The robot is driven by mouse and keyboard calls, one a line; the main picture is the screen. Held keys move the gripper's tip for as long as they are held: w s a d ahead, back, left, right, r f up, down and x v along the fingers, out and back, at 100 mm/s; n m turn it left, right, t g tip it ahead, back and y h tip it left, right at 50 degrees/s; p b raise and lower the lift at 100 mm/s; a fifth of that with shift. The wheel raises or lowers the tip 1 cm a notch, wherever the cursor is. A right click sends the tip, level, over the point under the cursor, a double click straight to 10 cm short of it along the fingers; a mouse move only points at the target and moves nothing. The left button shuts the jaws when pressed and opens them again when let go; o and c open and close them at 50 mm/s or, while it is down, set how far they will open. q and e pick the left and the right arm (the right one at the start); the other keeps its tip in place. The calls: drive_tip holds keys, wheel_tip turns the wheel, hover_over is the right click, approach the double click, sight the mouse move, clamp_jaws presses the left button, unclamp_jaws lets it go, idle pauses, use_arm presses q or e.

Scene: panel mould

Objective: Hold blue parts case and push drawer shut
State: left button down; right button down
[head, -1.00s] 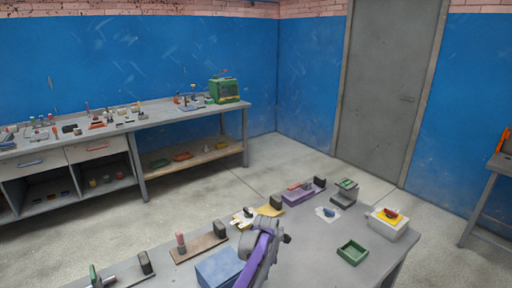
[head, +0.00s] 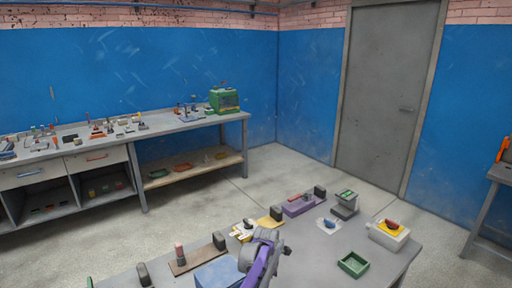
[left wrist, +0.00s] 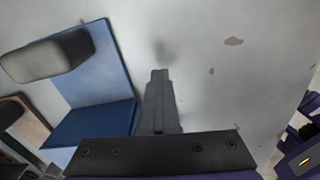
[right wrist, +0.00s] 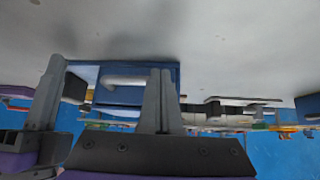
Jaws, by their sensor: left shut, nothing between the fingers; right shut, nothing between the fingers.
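The blue parts case (head: 217,272) stands on the near table, cut by the lower edge of the head view. In the right wrist view its blue front (right wrist: 132,92) carries a pale handle (right wrist: 125,80). My right gripper (right wrist: 160,82) is shut and empty, close in front of that face; contact cannot be told. My left gripper (left wrist: 160,75) is shut and empty, with the blue case (left wrist: 95,125) beside it at left. It also shows at the left of the right wrist view (right wrist: 50,85). How far the drawer stands out is unclear.
A dark rounded block (left wrist: 45,58) is close to the case in the left wrist view. A tan plate (head: 197,254), purple holder (head: 303,205), green tray (head: 353,264) and white box (head: 388,238) share the table. Bare tabletop lies around the green tray.

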drive_tip(key=shift+w, duration=0.1)
drive_tip(key=shift+w+a, duration=0.6)
drive_tip(key=shift+w, duration=0.35)
drive_tip(key=shift+w+a, duration=0.55)
drive_tip(key=shift+w, duration=0.3)
drive_tip(key=shift+w+a, duration=0.55)
drive_tip(key=shift+w, duration=0.45)
